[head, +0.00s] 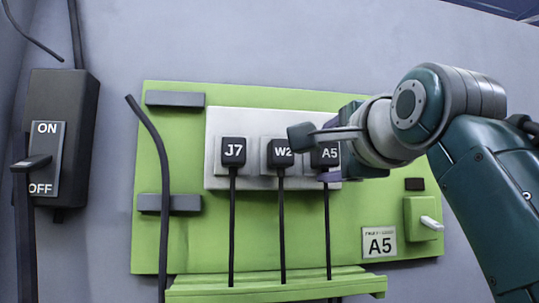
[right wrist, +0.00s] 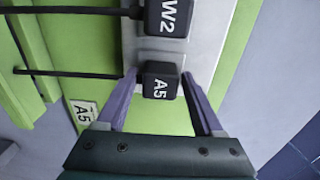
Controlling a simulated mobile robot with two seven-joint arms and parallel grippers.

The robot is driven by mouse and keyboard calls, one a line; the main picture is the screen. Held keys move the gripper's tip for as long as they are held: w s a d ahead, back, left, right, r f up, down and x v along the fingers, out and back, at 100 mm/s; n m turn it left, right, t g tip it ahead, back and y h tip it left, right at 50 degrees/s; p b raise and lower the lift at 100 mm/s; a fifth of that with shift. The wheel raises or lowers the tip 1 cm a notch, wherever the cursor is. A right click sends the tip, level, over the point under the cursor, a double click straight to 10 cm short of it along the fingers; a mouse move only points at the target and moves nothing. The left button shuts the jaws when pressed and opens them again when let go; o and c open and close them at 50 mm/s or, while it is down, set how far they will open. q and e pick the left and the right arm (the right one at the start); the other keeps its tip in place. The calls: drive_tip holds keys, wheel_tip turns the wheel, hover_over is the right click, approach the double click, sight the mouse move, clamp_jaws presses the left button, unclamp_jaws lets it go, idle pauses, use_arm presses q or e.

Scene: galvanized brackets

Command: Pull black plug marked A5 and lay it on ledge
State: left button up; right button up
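The black plug marked A5 (head: 329,155) sits in the right socket of the pale plate, its cord hanging down towards the green ledge (head: 275,286). In the right wrist view the A5 plug (right wrist: 160,82) is between the two purple fingers of my right gripper (right wrist: 159,76). The fingers are apart, one on each side, with narrow gaps between them and the plug. In the head view my right gripper (head: 317,157) covers part of the plug. My left gripper is not in view.
Plugs J7 (head: 233,151) and W2 (head: 278,152) sit left of A5, W2 close by. An A5 label (head: 379,242) and a green switch box (head: 420,218) are at lower right. A black ON/OFF box (head: 62,135) hangs at far left; a loose black cable (head: 160,170) crosses the board.

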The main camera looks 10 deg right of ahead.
sight(330, 153)
clamp_jaws()
idle(0.3)
idle(0.4)
drive_tip(key=shift+s+p, duration=0.3)
drive_tip(key=shift+s, duration=1.6)
drive_tip(key=shift+s+d, duration=0.1)
drive_tip(key=shift+s, duration=1)
